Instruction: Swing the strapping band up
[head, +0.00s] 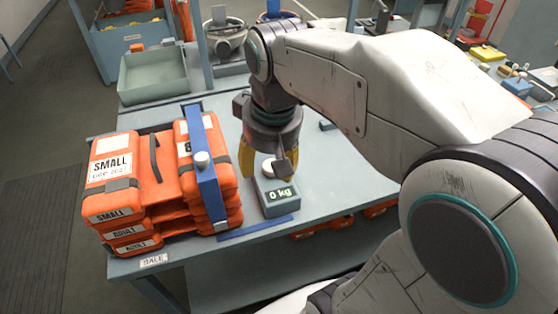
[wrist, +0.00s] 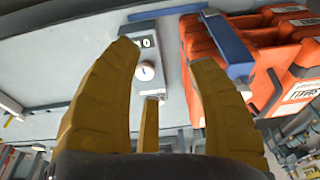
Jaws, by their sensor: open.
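A blue bar (head: 207,170), which looks like the strapping band, stands steeply along the right side of the stacked orange cases (head: 150,185). A white knob (head: 202,159) sits on its face. The bar also shows at the upper right of the wrist view (wrist: 228,45), beside the cases. My gripper (head: 266,172) points down over the grey scale, to the right of the bar and apart from it. In the wrist view its yellow fingers (wrist: 165,60) are spread with nothing between them that they touch.
The grey scale (head: 279,208) reads 0 kg; a white round knob (wrist: 145,70) shows near it. A flat blue strip (head: 255,229) lies on the table (head: 315,165). A green-grey tray (head: 153,82) stands behind. More orange packs hang below the table's front edge.

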